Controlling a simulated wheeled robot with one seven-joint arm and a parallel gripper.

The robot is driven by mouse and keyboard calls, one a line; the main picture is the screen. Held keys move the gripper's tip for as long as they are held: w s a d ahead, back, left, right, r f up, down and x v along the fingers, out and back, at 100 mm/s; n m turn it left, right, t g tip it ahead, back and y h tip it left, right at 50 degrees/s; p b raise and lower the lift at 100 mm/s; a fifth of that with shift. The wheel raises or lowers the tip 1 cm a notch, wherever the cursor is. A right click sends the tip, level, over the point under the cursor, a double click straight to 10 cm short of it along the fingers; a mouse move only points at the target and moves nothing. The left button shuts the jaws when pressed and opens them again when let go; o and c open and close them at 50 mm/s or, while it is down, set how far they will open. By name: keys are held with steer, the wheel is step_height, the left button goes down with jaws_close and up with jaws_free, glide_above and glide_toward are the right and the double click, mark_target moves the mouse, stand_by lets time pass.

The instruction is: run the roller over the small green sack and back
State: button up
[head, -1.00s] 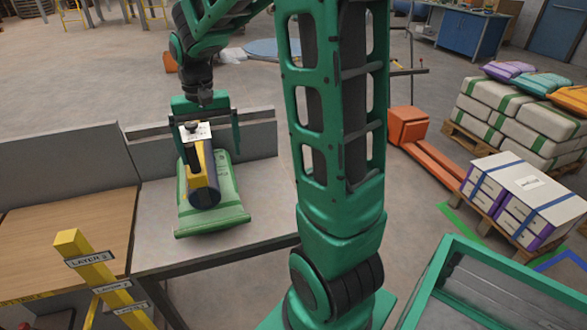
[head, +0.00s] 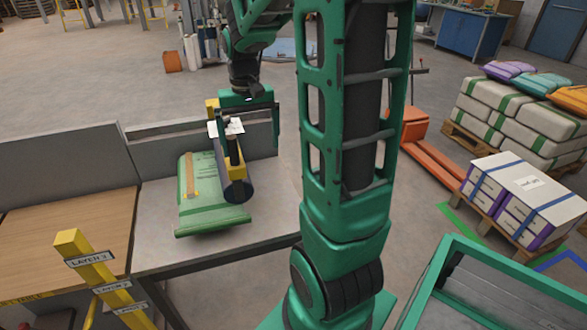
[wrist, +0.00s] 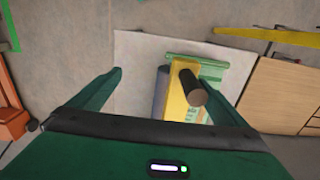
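The small green sack (head: 200,205) lies flat on a grey table, with a tan strip along its top. The roller (head: 237,187), a dark blue cylinder with a yellow frame and black handle, is at the sack's right edge. Whether it still bears on the sack is unclear. My green gripper (head: 245,140) is above the roller with its fingers wide apart. In the wrist view the roller's black handle (wrist: 190,88) stands between the fingers, nearer the right one, with no clear contact on both sides. The sack (wrist: 205,72) shows partly behind the yellow frame.
The grey table (head: 155,235) has a low back wall and bare surface around the sack. A wooden table (head: 65,235) adjoins on the left, with a yellow layer post (head: 95,275) in front. An orange pallet truck (head: 430,150) and stacked sacks (head: 525,120) stand right.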

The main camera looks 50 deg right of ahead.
steer(key=s+d, duration=0.5)
steer(key=d, duration=0.3)
steer(key=s+d, duration=0.5)
steer(key=d, duration=0.3)
steer(key=shift+w+a, duration=1.55)
steer(key=shift+a, duration=0.8)
step_height(320, 180, up, 9)
steer(key=s+a+f, duration=0.4)
steer(key=s+a, duration=0.3)
steer(key=a, duration=0.1)
steer(key=s+a+f, duration=0.5)
steer(key=s+a, duration=0.2)
steer(key=a, duration=0.1)
steer(key=shift+s+a, duration=0.2)
steer(key=shift+a, duration=0.2)
steer(key=shift+f, duration=0.1)
